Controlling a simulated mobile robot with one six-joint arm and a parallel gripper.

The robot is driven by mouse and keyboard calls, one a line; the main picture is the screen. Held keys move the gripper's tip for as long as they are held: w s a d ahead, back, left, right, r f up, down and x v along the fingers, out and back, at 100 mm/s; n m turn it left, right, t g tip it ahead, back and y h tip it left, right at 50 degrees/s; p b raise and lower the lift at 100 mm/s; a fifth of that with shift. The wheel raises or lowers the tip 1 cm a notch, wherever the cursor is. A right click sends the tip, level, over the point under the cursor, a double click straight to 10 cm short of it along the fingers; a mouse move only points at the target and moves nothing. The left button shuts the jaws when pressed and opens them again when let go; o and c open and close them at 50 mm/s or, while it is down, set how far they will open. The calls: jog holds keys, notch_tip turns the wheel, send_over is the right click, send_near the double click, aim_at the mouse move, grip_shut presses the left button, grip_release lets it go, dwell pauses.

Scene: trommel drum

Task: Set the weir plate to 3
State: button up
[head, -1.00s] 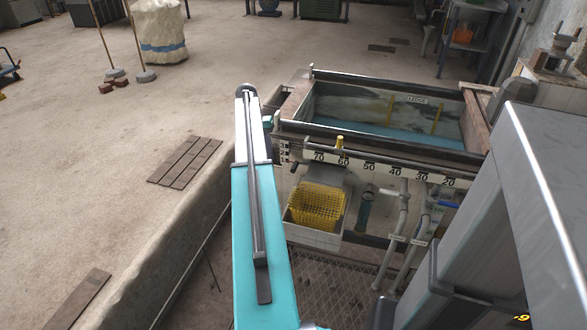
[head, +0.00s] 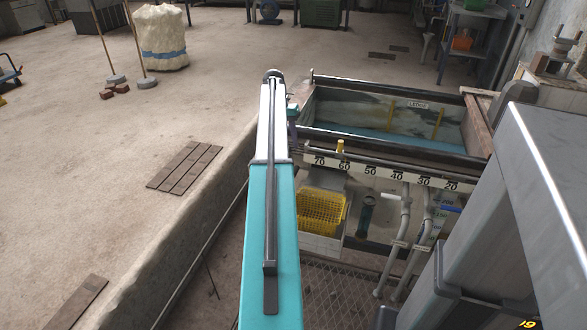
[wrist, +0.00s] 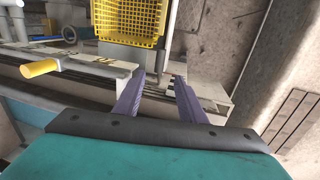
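My gripper (wrist: 160,82) shows in the wrist view as two purple fingers held apart, with nothing clearly gripped between them. It hangs over the near left corner of the tank (head: 390,160). A pale bracket with dark slots or marks (wrist: 204,92) lies just right of the right finger in the wrist view. I cannot make out a weir plate or its setting for sure.
A numbered rail (head: 385,173) runs along the tank front, with a yellow peg (head: 340,146) that also shows in the wrist view (wrist: 40,68). A yellow basket (head: 320,211) hangs below, beside pipes (head: 405,215). A low wall (head: 190,235) runs left of my arm.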

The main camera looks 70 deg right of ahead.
jog(key=f, duration=0.4)
jog(key=s+f+b, duration=0.1)
jog(key=f, duration=0.3)
jog(key=s+f+b, duration=0.1)
jog(key=f, duration=0.3)
jog(key=shift+s+d+f, duration=0.1)
jog(key=shift+s+f, duration=0.15)
jog(key=shift+f, duration=0.05)
grip_shut()
